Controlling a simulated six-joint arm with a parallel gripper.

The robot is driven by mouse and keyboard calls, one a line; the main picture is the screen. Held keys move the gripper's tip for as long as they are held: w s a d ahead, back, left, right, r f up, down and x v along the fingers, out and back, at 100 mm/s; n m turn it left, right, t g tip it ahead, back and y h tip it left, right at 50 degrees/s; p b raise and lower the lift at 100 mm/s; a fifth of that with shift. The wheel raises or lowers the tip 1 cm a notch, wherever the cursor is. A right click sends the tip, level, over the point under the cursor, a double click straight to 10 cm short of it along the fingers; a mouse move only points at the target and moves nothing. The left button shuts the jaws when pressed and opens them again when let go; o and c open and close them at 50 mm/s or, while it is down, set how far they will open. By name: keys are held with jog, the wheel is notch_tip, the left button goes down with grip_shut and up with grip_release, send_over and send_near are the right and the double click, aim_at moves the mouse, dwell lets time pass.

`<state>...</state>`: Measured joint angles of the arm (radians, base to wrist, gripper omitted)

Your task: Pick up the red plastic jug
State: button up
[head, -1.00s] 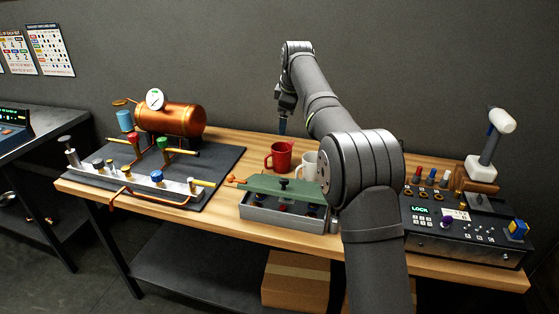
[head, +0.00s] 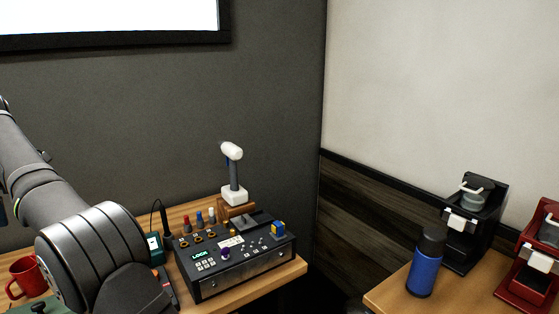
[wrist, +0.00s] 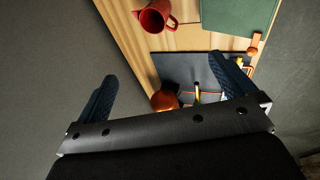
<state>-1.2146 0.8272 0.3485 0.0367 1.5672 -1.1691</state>
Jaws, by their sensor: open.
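The red plastic jug (head: 25,277) stands on the wooden bench at the far left of the head view, partly cut off by my arm and the frame edge. In the wrist view the red jug (wrist: 155,16) is at the top, its handle pointing right. My gripper (wrist: 162,68) is open and empty, its two blue fingers wide apart. The jug lies beyond the fingertips, apart from them. In the head view the gripper is almost wholly outside the left edge.
A black control box (head: 235,263) and a hammer on a stand (head: 232,170) are on the bench. A blue flask (head: 424,268) stands on another table at right.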

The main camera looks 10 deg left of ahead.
jog(key=shift+c, duration=0.4)
jog(key=m+y, duration=0.2)
jog(key=m, duration=1)
send_near(26, 266)
jog(key=f, duration=0.2)
jog(key=a+f, duration=0.1)
jog(key=f, duration=0.3)
jog(key=shift+s+a, duration=0.35)
jog(key=shift+a, duration=0.05)
jog(key=c, duration=1.4)
